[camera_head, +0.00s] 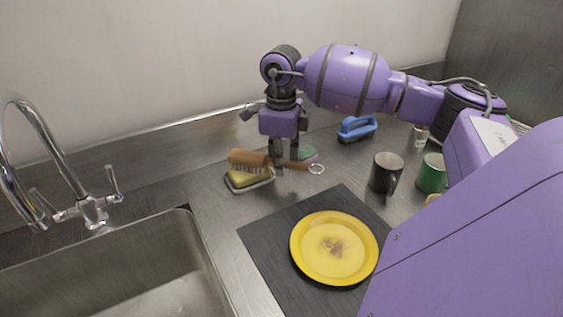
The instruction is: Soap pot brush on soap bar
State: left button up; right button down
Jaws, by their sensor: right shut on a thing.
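The pot brush (249,158) has a brown wooden body, pale bristles facing down and a handle ending in a metal ring at the right. My right gripper (280,163) points down and is shut on the brush's handle. The brush head is over the yellow soap bar (243,178), which sits in a small grey dish (262,184). The bristles look to be touching or just above the soap; I cannot tell which. My left gripper is not in view.
A sink with a tap (90,210) lies at the left. A yellow plate (311,265) with a brown stain is on a dark mat (263,240). A blue brush (357,126), a dark mug (385,173), a green mug (432,173) and a green-topped sponge (308,155) stand nearby.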

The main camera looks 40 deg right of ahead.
jog(key=shift+r+p, duration=1.35)
jog(key=shift+r, duration=2.15)
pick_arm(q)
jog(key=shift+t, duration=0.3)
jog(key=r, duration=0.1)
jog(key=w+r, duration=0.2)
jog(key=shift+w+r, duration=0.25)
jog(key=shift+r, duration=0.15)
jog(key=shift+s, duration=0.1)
